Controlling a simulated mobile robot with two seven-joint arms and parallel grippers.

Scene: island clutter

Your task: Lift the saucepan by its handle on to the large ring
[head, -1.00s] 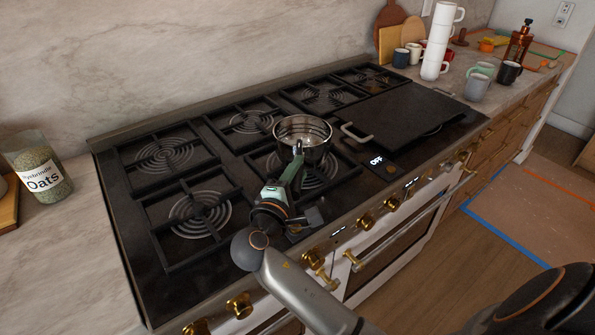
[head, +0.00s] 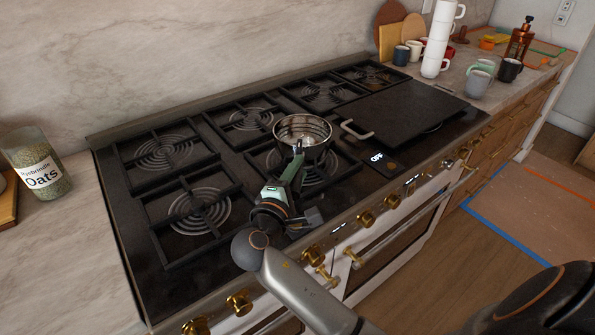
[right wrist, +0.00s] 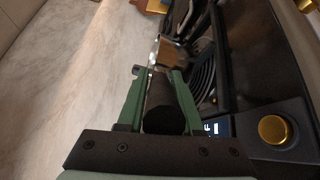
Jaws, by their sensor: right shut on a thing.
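In the right wrist view the dark handle (right wrist: 160,104) sits between the green fingers. Other coil rings show at front left (head: 198,211), back left (head: 164,153), back middle (head: 250,119) and back right (head: 328,95). I cannot tell which is the large ring. My left gripper is out of view.
A black griddle plate (head: 405,113) with a pale handle covers the stove's right part. Brass knobs (head: 366,219) line the front. An oats jar (head: 40,165) stands on the left counter. Stacked white cups (head: 438,42) and several mugs stand at right. The left rings are clear.

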